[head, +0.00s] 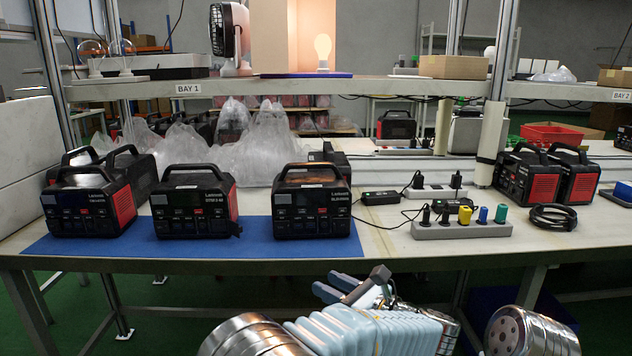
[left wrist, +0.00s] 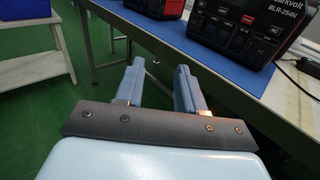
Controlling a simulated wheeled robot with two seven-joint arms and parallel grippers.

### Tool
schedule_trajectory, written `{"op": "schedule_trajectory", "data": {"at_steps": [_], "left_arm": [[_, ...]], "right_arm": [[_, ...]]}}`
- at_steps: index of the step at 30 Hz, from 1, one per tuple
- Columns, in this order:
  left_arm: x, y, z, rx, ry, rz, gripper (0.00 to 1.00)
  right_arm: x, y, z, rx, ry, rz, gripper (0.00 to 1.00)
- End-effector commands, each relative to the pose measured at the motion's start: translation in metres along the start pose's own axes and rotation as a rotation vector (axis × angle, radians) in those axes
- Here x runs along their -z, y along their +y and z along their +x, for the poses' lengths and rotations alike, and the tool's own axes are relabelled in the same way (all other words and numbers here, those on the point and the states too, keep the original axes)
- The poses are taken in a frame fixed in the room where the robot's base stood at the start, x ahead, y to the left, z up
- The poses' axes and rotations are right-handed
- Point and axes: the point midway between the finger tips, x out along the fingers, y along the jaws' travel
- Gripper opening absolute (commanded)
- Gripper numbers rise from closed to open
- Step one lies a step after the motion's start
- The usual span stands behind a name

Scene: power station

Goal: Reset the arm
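My left gripper (head: 334,287) is in front of the table's front edge, below the level of the top, in the head view. In the left wrist view its two pale blue fingers (left wrist: 156,72) stand apart with nothing between them. The gripper is open and empty, and does not touch the table. Part of my right arm (head: 530,335) shows at the bottom right of the head view. My right gripper is out of the picture.
The table (head: 450,252) holds three black-and-red power stations (head: 312,205) on a blue mat (head: 140,246). Power strips (head: 462,229), a coiled black cable (head: 552,217) and more power stations (head: 548,174) stand to the right. A shelf (head: 390,88) runs above.

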Motion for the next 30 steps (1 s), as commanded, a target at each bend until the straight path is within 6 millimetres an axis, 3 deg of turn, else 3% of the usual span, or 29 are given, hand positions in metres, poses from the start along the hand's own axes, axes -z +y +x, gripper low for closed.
{"op": "schedule_trajectory", "data": {"at_steps": [7, 11, 17, 20, 23, 27, 30], "left_arm": [[0.05, 0.006, 0.025, -0.005, 0.138, 0.02, 0.38], [0.09, 0.014, 0.04, -0.017, 0.253, 0.026, 0.38], [0.174, 0.042, 0.06, -0.077, 0.511, 0.003, 0.38], [0.235, 0.072, 0.064, -0.16, 0.712, -0.045, 0.38], [0.307, 0.117, 0.052, -0.325, 0.975, -0.16, 0.38], [0.394, 0.189, -0.002, -0.769, 1.353, -0.515, 0.38], [0.423, 0.219, -0.04, -1.198, 1.475, -0.907, 0.38]], "right_arm": [[0.0, 0.0, 0.0, 0.0, 0.0, -0.001, 0.43], [0.0, 0.0, 0.0, 0.0, 0.0, -0.001, 0.43], [0.0, 0.0, 0.0, 0.0, 0.0, -0.001, 0.43], [0.0, 0.0, 0.0, 0.0, 0.0, -0.001, 0.43], [0.0, 0.0, 0.0, 0.0, 0.0, -0.001, 0.43], [0.0, 0.0, 0.0, 0.0, 0.0, -0.001, 0.43], [0.0, 0.0, 0.0, 0.0, 0.0, -0.001, 0.43]]}}
